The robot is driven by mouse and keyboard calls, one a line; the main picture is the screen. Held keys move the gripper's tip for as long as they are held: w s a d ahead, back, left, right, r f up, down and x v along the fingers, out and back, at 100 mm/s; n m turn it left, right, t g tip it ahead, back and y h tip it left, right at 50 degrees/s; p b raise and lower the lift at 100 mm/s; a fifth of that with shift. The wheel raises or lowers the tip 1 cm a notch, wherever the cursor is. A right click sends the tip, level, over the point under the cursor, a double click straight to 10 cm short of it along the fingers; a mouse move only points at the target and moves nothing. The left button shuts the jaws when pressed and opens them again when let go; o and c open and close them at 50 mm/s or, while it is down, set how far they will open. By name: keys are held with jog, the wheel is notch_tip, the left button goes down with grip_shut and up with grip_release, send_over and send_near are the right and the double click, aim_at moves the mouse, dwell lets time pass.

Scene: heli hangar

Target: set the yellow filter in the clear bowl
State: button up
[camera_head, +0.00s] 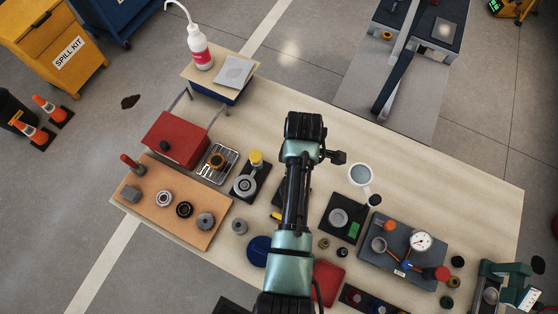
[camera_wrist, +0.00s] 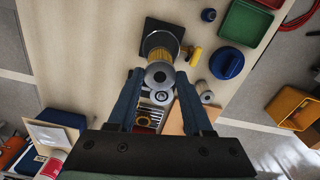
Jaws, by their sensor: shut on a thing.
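In the wrist view the yellow filter (camera_wrist: 159,47), a ribbed cylinder, stands out beyond a grey round cap with a central hole (camera_wrist: 159,75). My gripper (camera_wrist: 159,77) is shut on this piece, with one dark blue finger on each side of the cap. A black square plate (camera_wrist: 149,25) shows behind the filter, close in the picture; I cannot tell whether they touch. I cannot clearly make out the clear bowl. In the head view my arm hides the gripper and the filter.
A blue disc (camera_wrist: 227,62) and a yellow part (camera_wrist: 194,55) lie near the plate. The table's far right is clear.

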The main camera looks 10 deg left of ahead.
jog(key=shift+s+f+b, duration=0.15)
jog(key=shift+f+b, duration=0.65)
jog(key=shift+f, duration=0.1)
notch_tip(320, 180, down, 3)
jog(key=b, duration=0.3)
jog(key=shift+f, duration=0.1)
jog(key=shift+p, duration=0.35)
dwell(0.5)
jog(key=shift+f+b, duration=2.3)
jog(key=shift+f, duration=0.9)
dwell(0.8)
jog(key=o, duration=1.3)
jog(key=shift+o, duration=0.2)
jog(key=shift+r, duration=0.1)
notch_tip(320, 180, up, 7)
jog(key=p, duration=0.7)
